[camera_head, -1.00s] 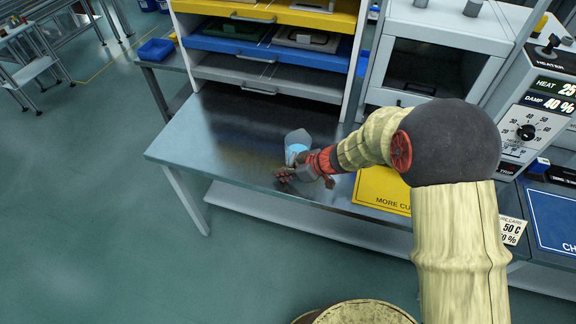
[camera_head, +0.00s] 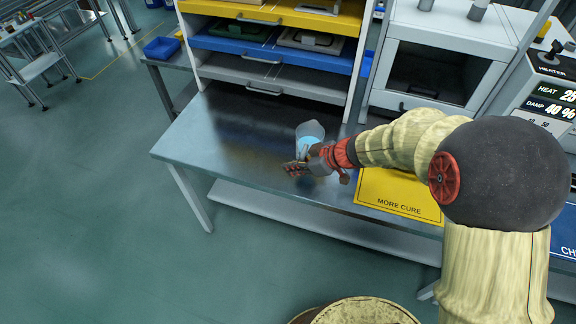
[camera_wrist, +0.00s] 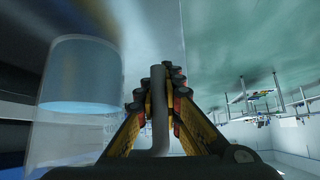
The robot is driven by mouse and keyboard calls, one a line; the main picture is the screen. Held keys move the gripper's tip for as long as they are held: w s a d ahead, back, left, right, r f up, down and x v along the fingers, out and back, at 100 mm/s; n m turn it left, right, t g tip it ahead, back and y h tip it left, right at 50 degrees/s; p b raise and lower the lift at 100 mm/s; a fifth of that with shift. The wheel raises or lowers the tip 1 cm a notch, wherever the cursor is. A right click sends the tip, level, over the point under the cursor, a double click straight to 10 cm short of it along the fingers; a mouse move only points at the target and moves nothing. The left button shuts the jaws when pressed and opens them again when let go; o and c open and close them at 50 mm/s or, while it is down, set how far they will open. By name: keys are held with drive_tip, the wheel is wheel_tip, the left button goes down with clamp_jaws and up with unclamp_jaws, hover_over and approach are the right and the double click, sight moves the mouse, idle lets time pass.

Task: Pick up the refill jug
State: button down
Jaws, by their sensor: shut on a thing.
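The refill jug (camera_head: 311,134) is a clear vessel with pale blue liquid, at the bench's front middle in the head view. In the wrist view the jug (camera_wrist: 78,95) is large at the left, and its grey handle bar (camera_wrist: 160,100) runs between the fingers. My gripper (camera_head: 297,168) is in front of the jug and hides its lower part. In the wrist view my gripper (camera_wrist: 162,85) is shut on the handle, with a finger on each side. The jug's base is hidden, so its clearance from the bench cannot be told.
The steel bench (camera_head: 225,150) is clear left of the jug. A drawer rack (camera_head: 275,60) stands behind it. A yellow "MORE CURE" sign (camera_head: 400,192) lies to the right, below my arm. A heater panel (camera_head: 550,105) is farther right.

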drive_tip(key=s+d+r+p, duration=0.1)
drive_tip(key=s+d+r, duration=0.5)
drive_tip(key=s, duration=0.2)
drive_tip(key=shift+s+d, duration=0.15)
idle(0.5)
drive_tip(key=shift+d+f, duration=0.1)
